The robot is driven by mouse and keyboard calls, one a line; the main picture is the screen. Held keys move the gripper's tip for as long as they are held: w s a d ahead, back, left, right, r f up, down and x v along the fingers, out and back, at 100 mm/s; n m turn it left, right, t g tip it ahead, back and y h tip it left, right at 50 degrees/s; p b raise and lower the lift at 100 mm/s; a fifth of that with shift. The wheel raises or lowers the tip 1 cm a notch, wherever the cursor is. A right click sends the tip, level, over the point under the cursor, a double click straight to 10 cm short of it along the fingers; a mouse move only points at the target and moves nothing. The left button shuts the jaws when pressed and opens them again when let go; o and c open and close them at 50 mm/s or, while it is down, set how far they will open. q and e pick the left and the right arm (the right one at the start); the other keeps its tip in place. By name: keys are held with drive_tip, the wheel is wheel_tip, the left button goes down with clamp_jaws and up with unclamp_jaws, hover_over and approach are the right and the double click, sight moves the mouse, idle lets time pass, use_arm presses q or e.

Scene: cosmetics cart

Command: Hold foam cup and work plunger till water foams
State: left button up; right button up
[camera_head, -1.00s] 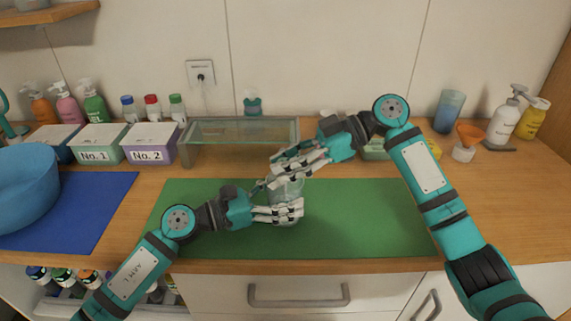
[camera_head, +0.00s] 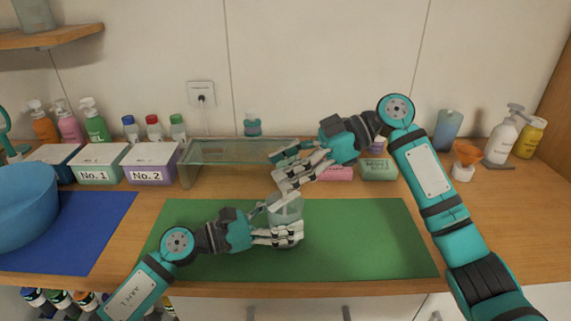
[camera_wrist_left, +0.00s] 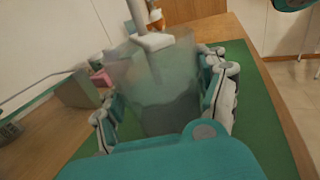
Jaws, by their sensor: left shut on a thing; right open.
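The clear foam cup (camera_head: 285,207) stands over the green mat in the head view, and my left gripper (camera_head: 283,234) is shut around its lower part. In the left wrist view the translucent cup (camera_wrist_left: 160,95) sits between my left fingers, with greyish contents low inside. The plunger (camera_wrist_left: 152,40), a pale rod with a flat white piece, shows at the cup's top. My right gripper (camera_head: 296,168) is open just above the cup. Whether its fingers touch the plunger is unclear; they hide part of it in the head view. No foam can be made out.
A glass shelf (camera_head: 215,152) stands behind the cup. A pink box (camera_head: 335,174) and a green box (camera_head: 379,170) lie behind my right gripper. A blue basin (camera_head: 22,205) is on the blue mat at left. The green mat's right side (camera_head: 370,235) is clear.

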drive_tip(key=v, duration=1.2)
drive_tip(key=shift+f, duration=0.1)
drive_tip(key=s+f+m+t+y, duration=0.4)
drive_tip(key=f+t, duration=0.1)
drive_tip(key=t, duration=0.1)
drive_tip(key=x, duration=1.1)
drive_tip(key=shift+s+a+r, duration=0.1)
drive_tip(key=shift+a+r, duration=0.1)
drive_tip(key=shift+r, duration=0.15)
drive_tip(key=shift+d, duration=0.1)
clamp_jaws()
